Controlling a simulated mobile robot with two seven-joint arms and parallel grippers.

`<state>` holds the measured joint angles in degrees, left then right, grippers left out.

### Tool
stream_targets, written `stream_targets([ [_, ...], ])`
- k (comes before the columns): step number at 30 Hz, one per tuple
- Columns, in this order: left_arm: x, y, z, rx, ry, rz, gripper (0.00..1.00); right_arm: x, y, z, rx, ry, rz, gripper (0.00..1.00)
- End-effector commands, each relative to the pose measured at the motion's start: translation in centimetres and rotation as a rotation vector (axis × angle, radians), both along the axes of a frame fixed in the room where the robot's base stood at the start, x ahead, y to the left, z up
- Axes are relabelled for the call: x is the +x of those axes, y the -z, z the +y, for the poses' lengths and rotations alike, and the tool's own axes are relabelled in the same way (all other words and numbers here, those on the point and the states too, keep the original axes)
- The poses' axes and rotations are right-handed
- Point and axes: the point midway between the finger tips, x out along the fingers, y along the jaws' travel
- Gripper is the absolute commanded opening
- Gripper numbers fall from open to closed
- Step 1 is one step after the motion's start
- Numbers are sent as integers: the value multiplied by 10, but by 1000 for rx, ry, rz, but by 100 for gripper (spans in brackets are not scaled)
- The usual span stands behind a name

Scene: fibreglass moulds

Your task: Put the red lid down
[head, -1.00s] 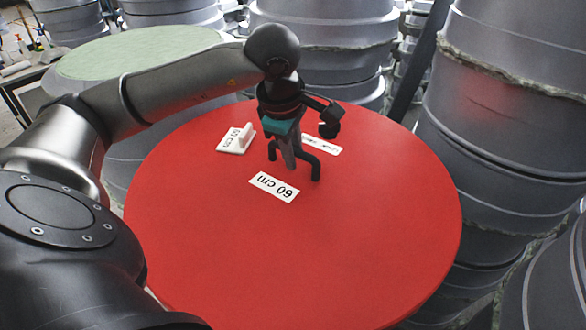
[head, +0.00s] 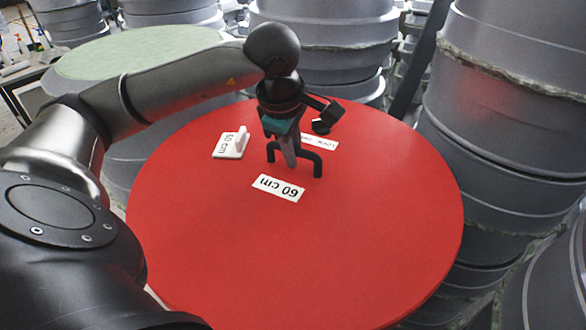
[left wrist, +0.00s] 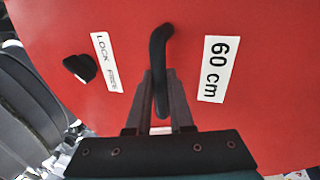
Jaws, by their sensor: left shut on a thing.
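The red lid (head: 330,240) is a large round disc that fills the middle of the head view. A black bar handle (head: 312,155) stands on it, beside a white "60 cm" label (head: 278,188). My left gripper (head: 290,158) is shut on this handle from above. In the left wrist view the fingers (left wrist: 160,95) close around the handle (left wrist: 160,50), with the red lid (left wrist: 270,60) behind. A black knob (left wrist: 80,67) sits on the lid beside a "LOCK FREE" label (left wrist: 107,62). What is under the lid is hidden. My right gripper is not in view.
Grey stacked moulds (head: 500,110) stand close at the right, and more (head: 320,45) behind. A pale green round top (head: 140,50) is at the back left.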

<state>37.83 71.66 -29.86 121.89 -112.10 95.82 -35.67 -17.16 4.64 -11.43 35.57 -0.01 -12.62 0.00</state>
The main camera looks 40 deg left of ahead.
Motion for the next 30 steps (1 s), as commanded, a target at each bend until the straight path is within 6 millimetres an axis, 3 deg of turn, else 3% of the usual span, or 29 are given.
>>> stream_targets([
  [23, 0, -1, -1, -4, -1, -1, 0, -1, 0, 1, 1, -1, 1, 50],
  [30, 1, -13, -1, -4, 0, -6, 0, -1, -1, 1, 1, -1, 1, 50],
])
